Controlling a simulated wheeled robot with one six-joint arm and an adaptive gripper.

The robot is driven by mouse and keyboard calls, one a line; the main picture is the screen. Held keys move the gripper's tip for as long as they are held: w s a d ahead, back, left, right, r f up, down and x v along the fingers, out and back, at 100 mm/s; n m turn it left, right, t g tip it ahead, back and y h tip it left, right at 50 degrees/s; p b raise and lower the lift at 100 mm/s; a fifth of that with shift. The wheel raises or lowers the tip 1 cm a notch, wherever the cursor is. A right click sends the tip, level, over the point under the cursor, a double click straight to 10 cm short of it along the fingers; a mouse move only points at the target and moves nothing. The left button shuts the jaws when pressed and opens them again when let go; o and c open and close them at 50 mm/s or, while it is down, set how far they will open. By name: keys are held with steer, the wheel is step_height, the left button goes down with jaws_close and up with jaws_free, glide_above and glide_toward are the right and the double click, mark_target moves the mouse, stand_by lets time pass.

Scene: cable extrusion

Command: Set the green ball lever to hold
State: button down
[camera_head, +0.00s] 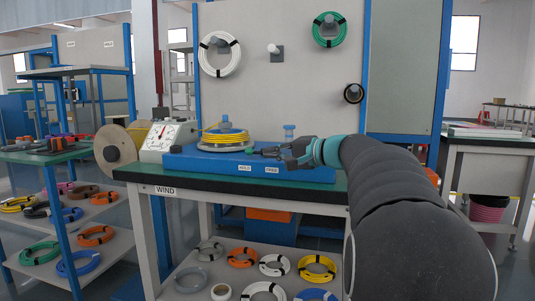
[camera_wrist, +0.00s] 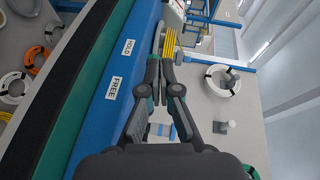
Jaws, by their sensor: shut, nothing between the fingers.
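A small green ball (camera_head: 249,151), likely the lever's knob, shows just left of my fingertips in the head view. It stands above the blue base, near the HOLD label (camera_head: 244,167); the FREE label (camera_head: 271,170) lies to its right. The lever's shaft is too small to make out. My gripper (camera_head: 257,152) is shut and empty, reaching in from the right over the base. I cannot tell whether it touches the ball.
The blue base (camera_head: 200,165) sits on the green-topped WIND table (camera_head: 220,183) and carries a yellow cable coil (camera_head: 225,136). A white dial box (camera_head: 166,138) stands left. A grey panel (camera_head: 285,85) with hanging coils stands behind. A blue-topped post (camera_head: 290,131) rises behind my gripper.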

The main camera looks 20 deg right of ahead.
steer(key=shift+s+a+r, duration=0.1)
steer(key=shift+s+a, duration=0.1)
steer(key=shift+s, duration=0.7)
steer(key=shift+s+a+r, duration=0.1)
steer(key=shift+s+a, duration=0.05)
steer(key=shift+s, duration=0.75)
steer(key=s+a+f+g+h+p, duration=0.1)
steer(key=s+f+g+h, duration=0.2)
steer(key=f, duration=0.6)
steer(key=s+a+f+g+h+p, duration=0.1)
steer(key=s+a+f+g, duration=0.15)
steer(key=s+f, duration=0.5)
steer(key=s+a+f+n+g+h+p, duration=0.2)
steer(key=s+a+f+n, duration=0.15)
steer(key=s, duration=0.35)
steer(key=s+a+f+n+g+h+p, duration=0.2)
steer(key=s+a+n, duration=0.15)
steer(key=s, duration=0.35)
steer(key=s+a+r+n+p, duration=0.3)
steer(key=s+a, duration=0.2)
steer(key=a, duration=0.1)
steer(key=shift+r+n+t, duration=0.15)
steer(key=shift+n+t, duration=0.15)
steer(key=shift+t, duration=0.15)
